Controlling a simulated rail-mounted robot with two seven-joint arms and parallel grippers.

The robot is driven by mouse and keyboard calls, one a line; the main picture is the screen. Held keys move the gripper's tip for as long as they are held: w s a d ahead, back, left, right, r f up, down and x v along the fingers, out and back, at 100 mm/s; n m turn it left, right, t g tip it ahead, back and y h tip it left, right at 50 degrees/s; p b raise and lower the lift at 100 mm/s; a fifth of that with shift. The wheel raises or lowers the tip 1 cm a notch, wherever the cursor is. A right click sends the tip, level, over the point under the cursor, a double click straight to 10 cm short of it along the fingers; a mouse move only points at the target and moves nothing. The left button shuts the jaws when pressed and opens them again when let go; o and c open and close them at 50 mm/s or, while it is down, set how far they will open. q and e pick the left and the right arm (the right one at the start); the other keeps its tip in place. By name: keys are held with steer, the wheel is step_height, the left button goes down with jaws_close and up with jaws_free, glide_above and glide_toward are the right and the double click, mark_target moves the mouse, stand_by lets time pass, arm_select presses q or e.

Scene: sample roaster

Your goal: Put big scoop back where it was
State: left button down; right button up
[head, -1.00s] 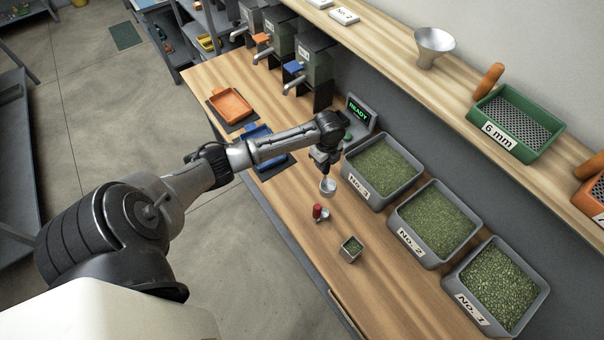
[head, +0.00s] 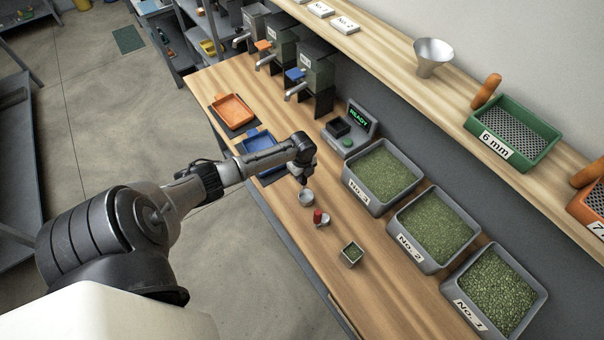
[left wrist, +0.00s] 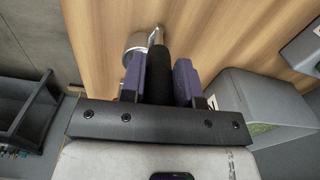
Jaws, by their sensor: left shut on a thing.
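The big scoop is a silver cup (head: 306,198) with a black handle (left wrist: 158,68). My left gripper (head: 304,180) is shut on that handle, with the cup below it over the wooden bench. In the left wrist view the purple fingers (left wrist: 161,80) stand on both sides of the handle, and the cup (left wrist: 141,41) shows beyond them. I cannot tell whether the cup touches the bench. A small scoop with a red handle (head: 318,216) stands on the bench just beside the big scoop. My right gripper is not in view.
A small square container of green beans (head: 352,253) stands nearer on the wooden bench (head: 300,245). Several grey bean bins (head: 364,198) line its right side. A scale with a READY display (head: 361,118), a blue tray (head: 250,160) and an orange tray (head: 234,108) lie farther back.

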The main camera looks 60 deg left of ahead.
arm_select(q)
steer(key=shift+f, duration=0.2)
steer(key=c, duration=0.8)
jaws_free()
steer(key=shift+c, duration=0.2)
